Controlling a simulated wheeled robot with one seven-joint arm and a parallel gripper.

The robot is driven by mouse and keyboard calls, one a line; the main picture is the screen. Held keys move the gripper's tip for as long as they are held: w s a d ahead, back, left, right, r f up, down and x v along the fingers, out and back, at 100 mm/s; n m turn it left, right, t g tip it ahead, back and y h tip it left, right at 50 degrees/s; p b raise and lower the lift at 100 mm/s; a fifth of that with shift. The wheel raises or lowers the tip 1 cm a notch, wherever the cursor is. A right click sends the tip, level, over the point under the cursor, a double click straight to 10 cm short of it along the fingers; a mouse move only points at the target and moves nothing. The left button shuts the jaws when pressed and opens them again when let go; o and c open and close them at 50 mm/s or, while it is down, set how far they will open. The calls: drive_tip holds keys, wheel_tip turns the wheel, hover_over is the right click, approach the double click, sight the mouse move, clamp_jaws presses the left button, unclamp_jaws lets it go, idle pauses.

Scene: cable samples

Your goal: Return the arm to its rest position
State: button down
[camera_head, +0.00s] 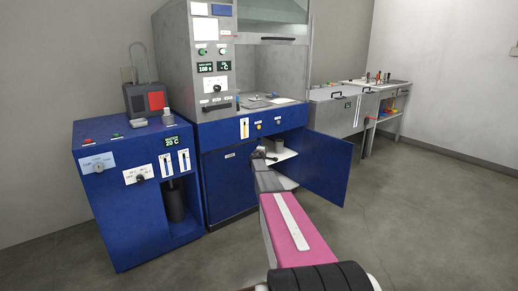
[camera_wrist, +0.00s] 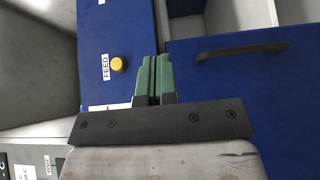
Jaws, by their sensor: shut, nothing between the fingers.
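My arm (camera_head: 287,230) reaches forward from the bottom of the head view, with a pink link and a grey wrist. My gripper (camera_head: 257,154) is small and dark at its far end, in front of the blue cabinet's open lower compartment. In the wrist view my gripper (camera_wrist: 155,58) shows two green fingers side by side, shut and empty. They point between a blue panel with a yellow FEED knob (camera_wrist: 118,64) and a blue door front with a dark handle (camera_wrist: 241,51). I cannot tell how far the fingertips are from these surfaces.
The blue cabinet door (camera_head: 316,167) stands open to the right of my gripper. White shelves (camera_head: 285,183) show inside. A blue unit with a heater display (camera_head: 172,142) stands at the left. A grey bench (camera_head: 338,112) is at the back right. The floor (camera_head: 420,215) at the right is clear.

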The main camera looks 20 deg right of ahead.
drive_tip(key=s+a+f+m+g+y, duration=0.1)
drive_tip(key=s+a+f+m+g, duration=0.15)
drive_tip(key=s+a, duration=0.7)
drive_tip(key=s+a+f+m+g+y, duration=0.15)
drive_tip(key=s+m+g, duration=0.25)
drive_tip(key=s, duration=1.3)
drive_tip(key=s+a+f+m+g+y, duration=0.1)
drive_tip(key=s+a+f+m+g, duration=0.4)
drive_tip(key=s, duration=0.8)
drive_tip(key=s+a+g+y, duration=0.3)
drive_tip(key=s+a+y, duration=0.4)
drive_tip(key=s+a, duration=1.1)
drive_tip(key=s+n, duration=0.1)
drive_tip(key=s, duration=0.2)
drive_tip(key=shift+s+r, duration=0.2)
drive_tip(key=shift+s, duration=0.2)
drive_tip(key=shift+d, duration=0.1)
